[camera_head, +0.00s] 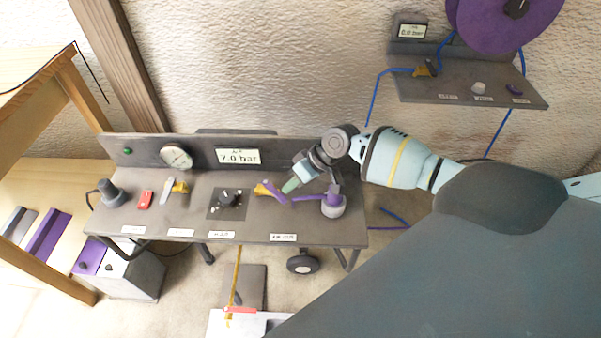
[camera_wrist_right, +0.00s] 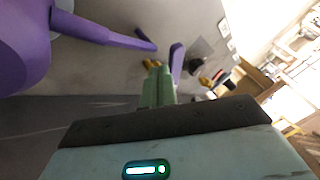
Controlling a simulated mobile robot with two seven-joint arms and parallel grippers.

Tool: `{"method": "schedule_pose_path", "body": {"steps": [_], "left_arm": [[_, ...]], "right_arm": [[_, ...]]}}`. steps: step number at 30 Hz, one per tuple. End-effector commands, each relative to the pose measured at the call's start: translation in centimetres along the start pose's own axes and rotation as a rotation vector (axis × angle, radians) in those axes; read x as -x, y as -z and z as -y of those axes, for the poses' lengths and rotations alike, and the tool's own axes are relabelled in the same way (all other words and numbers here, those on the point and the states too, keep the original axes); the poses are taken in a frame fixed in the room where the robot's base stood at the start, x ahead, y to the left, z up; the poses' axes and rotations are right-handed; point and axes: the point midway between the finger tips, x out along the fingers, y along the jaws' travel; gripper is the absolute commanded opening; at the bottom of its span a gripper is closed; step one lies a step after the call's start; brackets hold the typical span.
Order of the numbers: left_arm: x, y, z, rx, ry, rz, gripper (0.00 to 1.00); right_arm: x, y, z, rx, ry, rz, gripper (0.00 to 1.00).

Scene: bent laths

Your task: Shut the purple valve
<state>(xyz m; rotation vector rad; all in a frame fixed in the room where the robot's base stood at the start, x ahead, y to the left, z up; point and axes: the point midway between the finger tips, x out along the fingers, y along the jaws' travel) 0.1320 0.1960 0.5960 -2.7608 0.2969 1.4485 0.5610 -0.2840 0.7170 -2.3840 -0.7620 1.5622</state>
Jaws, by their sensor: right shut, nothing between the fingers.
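The purple valve has a purple lever (camera_head: 275,192) on a brass body at the right half of the grey console's top. The lever slants from upper left to lower right. In the right wrist view the purple lever (camera_wrist_right: 177,61) is just beyond and right of the green fingertips. My right gripper (camera_head: 290,186) is shut and empty, its fingers close above and right of the lever; I cannot tell whether they touch it. It also shows in the right wrist view (camera_wrist_right: 158,84). My left gripper is out of view.
A purple arm-like piece (camera_head: 308,198) on a round purple and grey post (camera_head: 333,207) lies close right of the valve. A black knob (camera_head: 229,198), another brass valve with a pale lever (camera_head: 166,191) and a red switch (camera_head: 145,200) stand left. A gauge (camera_head: 177,157) and display (camera_head: 238,156) are behind.

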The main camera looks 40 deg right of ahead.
Motion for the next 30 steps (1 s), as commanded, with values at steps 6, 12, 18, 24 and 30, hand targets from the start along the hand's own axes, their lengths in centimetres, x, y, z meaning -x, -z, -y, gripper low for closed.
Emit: {"method": "schedule_pose_path", "body": {"steps": [6, 12, 18, 24, 30], "left_arm": [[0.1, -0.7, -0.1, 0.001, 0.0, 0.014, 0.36], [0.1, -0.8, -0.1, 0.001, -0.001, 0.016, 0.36], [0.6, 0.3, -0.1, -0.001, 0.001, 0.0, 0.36], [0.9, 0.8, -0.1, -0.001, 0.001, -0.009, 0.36], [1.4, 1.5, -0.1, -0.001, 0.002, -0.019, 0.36]], "right_arm": [[-0.2, -0.1, 0.2, -0.001, 0.0, 0.001, 0.0], [-0.2, -0.1, 0.2, -0.002, 0.0, 0.001, 0.0], [0.0, 0.0, 0.6, -0.026, -0.012, -0.014, 0.0], [-0.1, -0.1, 0.6, -0.052, -0.026, -0.027, 0.0], [-0.2, -0.1, 0.9, -0.077, -0.039, -0.042, 0.0]]}}
